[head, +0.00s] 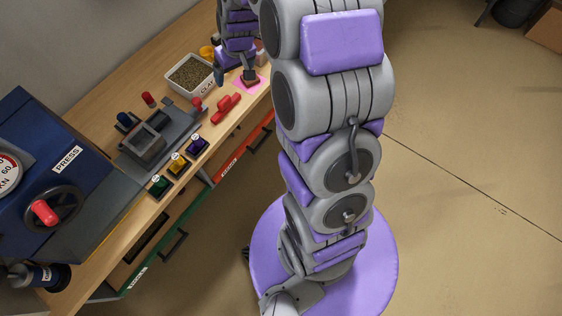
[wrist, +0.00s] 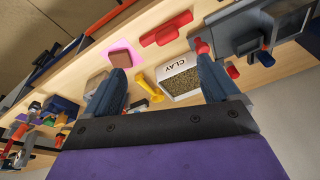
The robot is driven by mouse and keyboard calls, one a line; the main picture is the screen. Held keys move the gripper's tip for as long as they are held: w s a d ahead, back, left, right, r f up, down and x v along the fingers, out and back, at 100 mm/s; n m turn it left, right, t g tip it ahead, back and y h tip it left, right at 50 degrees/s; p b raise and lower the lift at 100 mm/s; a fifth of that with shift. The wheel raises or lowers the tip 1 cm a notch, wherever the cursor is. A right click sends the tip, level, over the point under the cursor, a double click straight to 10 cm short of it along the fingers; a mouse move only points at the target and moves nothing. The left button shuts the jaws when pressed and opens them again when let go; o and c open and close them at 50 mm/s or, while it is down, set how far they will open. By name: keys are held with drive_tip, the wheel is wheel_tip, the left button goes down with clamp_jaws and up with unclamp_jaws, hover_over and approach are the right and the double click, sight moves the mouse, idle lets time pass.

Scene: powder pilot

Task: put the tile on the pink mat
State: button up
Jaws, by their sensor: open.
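The brown tile (head: 251,83) lies on the pink mat (head: 240,87) near the bench's front edge in the head view. In the wrist view the tile (wrist: 124,58) lies flat-looking on the pink mat (wrist: 112,47), with mat showing around its upper and left sides. My gripper (head: 235,77) is open and holds nothing. In the wrist view my gripper (wrist: 163,66) has its fingers wide apart; the left fingertip overlaps the tile's lower edge in the picture. I cannot tell whether that fingertip touches the tile.
A white CLAY tub (head: 190,76) full of granules stands beside the gripper. A red clamp-like object (head: 226,108) lies near the mat. A grey fixture (head: 148,142), coloured small boxes (head: 178,165) and a blue press (head: 62,150) fill the bench's nearer end. A yellow funnel-like object (wrist: 148,84) lies between my fingers in the wrist picture.

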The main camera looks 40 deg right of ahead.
drive_tip(key=s+a+r+g, duration=0.1)
drive_tip(key=s+a+r, duration=0.25)
drive_tip(key=s, duration=0.45)
drive_tip(key=s+a+r+g, duration=0.1)
drive_tip(key=s+a+r, duration=0.2)
drive_tip(key=s+r, duration=0.35)
drive_tip(key=s+a+r+g+h, duration=0.1)
drive_tip(key=s+a+g, duration=0.1)
drive_tip(key=s, duration=1.9)
drive_tip(key=shift+s+g, duration=0.15)
drive_tip(key=shift+g, duration=0.15)
drive_tip(key=shift+c, duration=0.3)
